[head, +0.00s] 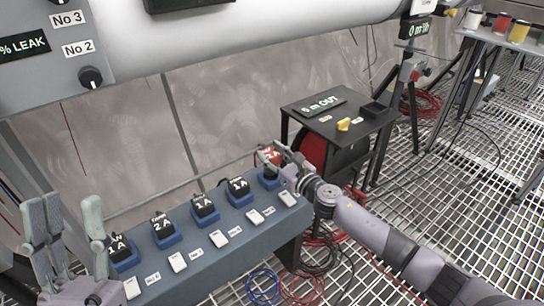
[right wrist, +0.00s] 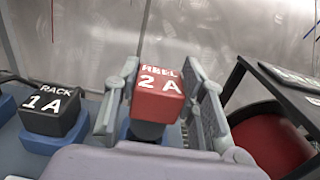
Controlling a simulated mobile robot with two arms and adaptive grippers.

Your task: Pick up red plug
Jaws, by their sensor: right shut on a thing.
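The red plug (head: 267,157), a block lettered "REEL 2 A", is at the far right end of the blue socket bench (head: 226,256). In the right wrist view the red plug (right wrist: 158,95) sits upright between the two fingers of my right gripper (right wrist: 160,100), which is shut on it. My right gripper (head: 283,160) partly covers the plug in the head view. A dark lower part shows under the red block, above a blue socket (head: 268,180); I cannot tell how deep it sits. My left gripper (head: 70,235) is open and empty at the lower left.
Several black plugs, such as the "RACK 1 A" plug (right wrist: 52,112), stand in blue sockets left of the red one. White switches (head: 255,216) line the bench front. A black reel stand (head: 340,125) is close on the right. A large pipe (head: 250,40) runs overhead.

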